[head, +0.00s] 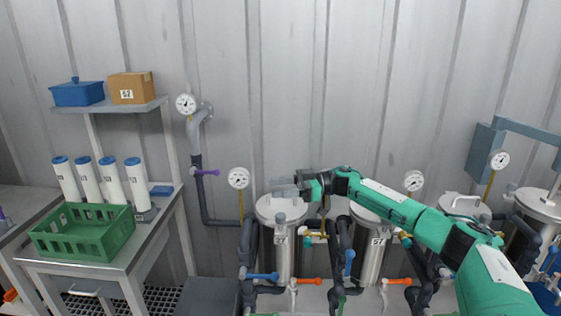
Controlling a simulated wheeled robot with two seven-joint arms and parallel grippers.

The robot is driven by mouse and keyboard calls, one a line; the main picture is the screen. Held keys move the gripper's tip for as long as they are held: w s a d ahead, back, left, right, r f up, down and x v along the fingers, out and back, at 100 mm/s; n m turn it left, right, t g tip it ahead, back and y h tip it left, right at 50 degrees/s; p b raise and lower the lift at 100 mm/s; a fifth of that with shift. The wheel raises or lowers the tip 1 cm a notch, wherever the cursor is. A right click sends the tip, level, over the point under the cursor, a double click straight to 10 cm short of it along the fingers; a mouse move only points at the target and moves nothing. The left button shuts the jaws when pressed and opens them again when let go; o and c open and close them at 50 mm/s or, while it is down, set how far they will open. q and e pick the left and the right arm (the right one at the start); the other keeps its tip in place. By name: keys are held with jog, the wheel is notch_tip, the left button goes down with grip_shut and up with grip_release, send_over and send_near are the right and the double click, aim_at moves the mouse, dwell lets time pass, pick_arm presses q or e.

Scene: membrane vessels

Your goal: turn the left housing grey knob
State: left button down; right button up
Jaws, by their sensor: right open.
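The left housing (284,262) is an upright steel cylinder with a label that seems to read 27. A small grey knob (279,219) stands at the front of its lid (267,207). My right arm reaches in from the right, and my right gripper (282,189) points left above this lid. Its fingers are open, with nothing visible between them. The gripper appears higher in the picture than the knob and apart from it; the exact gap in depth is hard to tell. My left gripper is out of view.
A second housing (371,255) labelled 57 stands to the right, partly behind my arm. Dark pipes with blue (262,276) and orange (307,281) handles run below. A gauge (239,178) stands left of the gripper. A bench with a green crate (84,246) is at left.

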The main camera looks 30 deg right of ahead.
notch_tip(320, 180, up, 9)
jog(key=shift+r, duration=0.2)
dwell(1.2)
